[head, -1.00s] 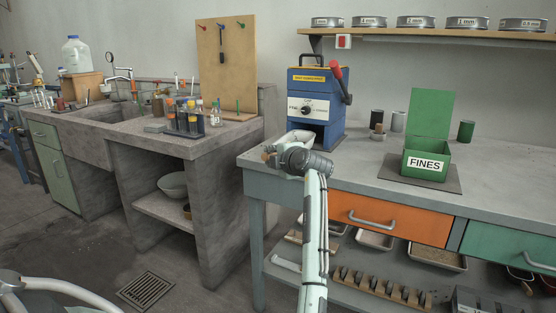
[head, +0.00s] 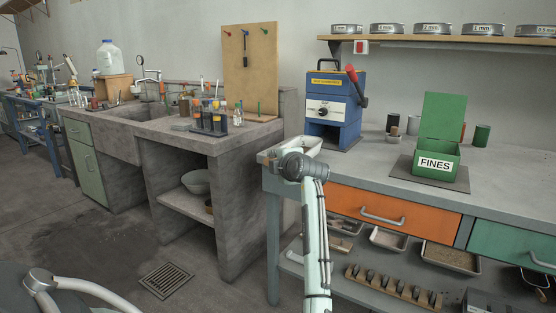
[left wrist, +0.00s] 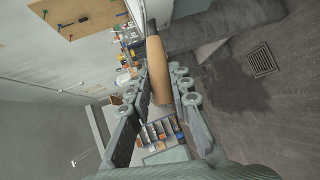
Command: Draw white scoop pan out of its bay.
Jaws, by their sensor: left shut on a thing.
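The white scoop pan (head: 309,142) shows in the head view at the left end of the grey bench, in front of the blue machine (head: 334,106). The machine's dark bay (head: 325,132) opens behind it. The pan looks outside or nearly outside the bay; its far end cannot be judged exactly. My left gripper (head: 272,159) is at the pan's near side, its fingers partly hidden by my wrist. In the left wrist view my left gripper (left wrist: 163,86) is shut on the pan's tan handle (left wrist: 160,68). My right gripper is not in view.
A green FINES box (head: 437,163) stands on a dark mat to the right. Several small cylinders stand behind it. Sieves (head: 431,29) sit on the wall shelf. A concrete sink bench (head: 190,145) stands left, across a gap. The bench's front middle is clear.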

